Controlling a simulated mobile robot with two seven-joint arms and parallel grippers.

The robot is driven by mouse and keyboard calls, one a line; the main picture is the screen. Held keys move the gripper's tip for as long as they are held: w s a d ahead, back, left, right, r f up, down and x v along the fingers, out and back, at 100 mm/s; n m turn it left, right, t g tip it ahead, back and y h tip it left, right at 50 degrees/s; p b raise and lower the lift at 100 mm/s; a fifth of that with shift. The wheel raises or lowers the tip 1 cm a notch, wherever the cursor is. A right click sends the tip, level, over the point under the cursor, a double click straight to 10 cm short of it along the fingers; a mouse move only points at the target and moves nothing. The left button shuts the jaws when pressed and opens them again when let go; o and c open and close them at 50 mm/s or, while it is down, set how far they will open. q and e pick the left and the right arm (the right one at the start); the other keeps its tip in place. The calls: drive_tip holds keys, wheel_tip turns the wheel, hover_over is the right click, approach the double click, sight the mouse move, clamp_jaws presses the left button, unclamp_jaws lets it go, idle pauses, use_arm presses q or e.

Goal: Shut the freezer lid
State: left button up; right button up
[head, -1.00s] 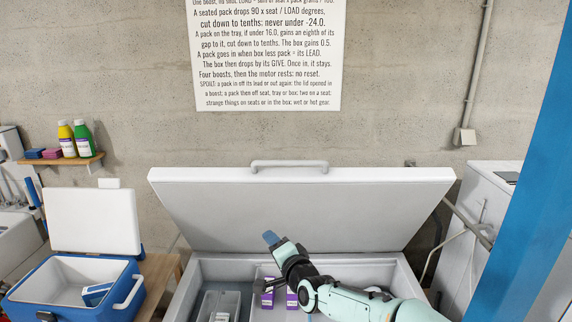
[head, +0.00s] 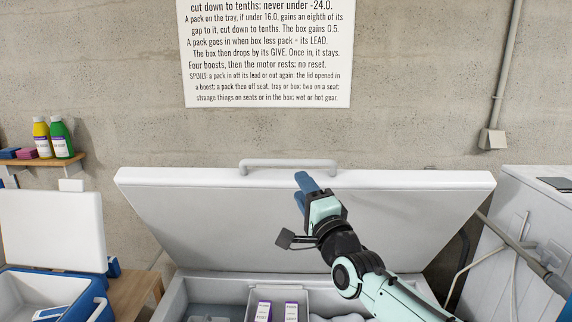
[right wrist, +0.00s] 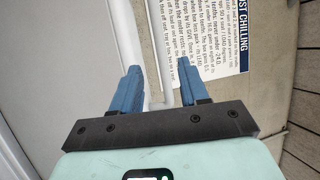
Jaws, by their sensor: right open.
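The freezer lid (head: 220,215) stands open, tilted back toward the wall above the white chest freezer (head: 190,291). Its grey bar handle (head: 265,163) sits on the lid's upper edge. My right gripper (head: 303,186) is open and empty, in front of the lid's inner face, just below the right end of the handle. In the right wrist view, the two blue fingers (right wrist: 161,85) are apart, and the pale handle (right wrist: 131,40) shows beyond them; I see no grip on it. My left gripper is out of view.
Inside the freezer are a grey tray (head: 282,292) and purple-and-white packs (head: 264,311). A blue cooler (head: 100,303) with its white lid up stands at left. A white cabinet (head: 525,230) and pipes are at right. A printed sign (head: 266,60) hangs behind.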

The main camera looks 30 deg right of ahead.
sight(287, 165)
drive_tip(key=p+x, duration=0.5)
drive_tip(key=x, duration=0.5)
drive_tip(key=shift+d, duration=0.1)
drive_tip(key=shift+w+d, duration=0.1)
drive_tip(key=shift+w, duration=0.55)
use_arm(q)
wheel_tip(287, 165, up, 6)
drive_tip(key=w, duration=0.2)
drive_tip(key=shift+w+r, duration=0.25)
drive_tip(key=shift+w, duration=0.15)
use_arm(e)
drive_tip(key=shift+s, duration=0.1)
clamp_jaws()
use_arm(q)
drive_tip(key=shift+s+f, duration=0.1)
